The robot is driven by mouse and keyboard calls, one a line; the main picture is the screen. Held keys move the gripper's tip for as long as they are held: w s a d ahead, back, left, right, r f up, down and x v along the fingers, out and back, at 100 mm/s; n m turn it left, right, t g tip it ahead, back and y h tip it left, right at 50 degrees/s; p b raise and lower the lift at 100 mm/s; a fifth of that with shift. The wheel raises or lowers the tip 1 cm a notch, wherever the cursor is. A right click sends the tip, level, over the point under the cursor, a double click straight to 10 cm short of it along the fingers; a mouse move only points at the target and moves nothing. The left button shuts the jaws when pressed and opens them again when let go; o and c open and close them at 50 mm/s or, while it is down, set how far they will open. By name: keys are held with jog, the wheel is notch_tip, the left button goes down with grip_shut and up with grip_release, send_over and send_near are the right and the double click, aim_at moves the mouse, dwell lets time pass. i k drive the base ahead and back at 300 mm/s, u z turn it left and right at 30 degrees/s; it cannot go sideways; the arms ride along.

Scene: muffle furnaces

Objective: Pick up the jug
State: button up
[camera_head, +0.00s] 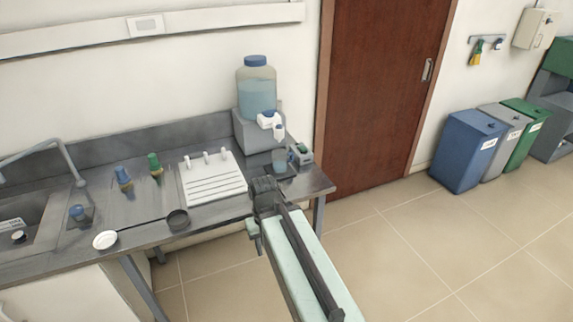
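A small clear bluish vessel, which looks like the jug (279,160), stands on the counter under the tap of a water dispenser (257,92). The dispenser is a large clear bottle with a blue lid and a white tap, on a grey stand. My arm reaches up from the bottom of the picture. My dark gripper (264,187) is at the counter's right end, in front of the vessel and a little left of it in the picture. The fingers are too small and dark to read. I see no vessel in them.
A white rack (212,180) stands left of my gripper. The floor (420,250) at right is clear.

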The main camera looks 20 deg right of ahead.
aim_at(279, 159)
jog(key=z, duration=0.35)
jog(key=i, duration=1.05)
jog(key=z, duration=1.55)
jog(key=k, duration=1.3)
jog(key=u, duration=1.1)
jog(key=i, duration=1)
jog(key=z, duration=0.1)
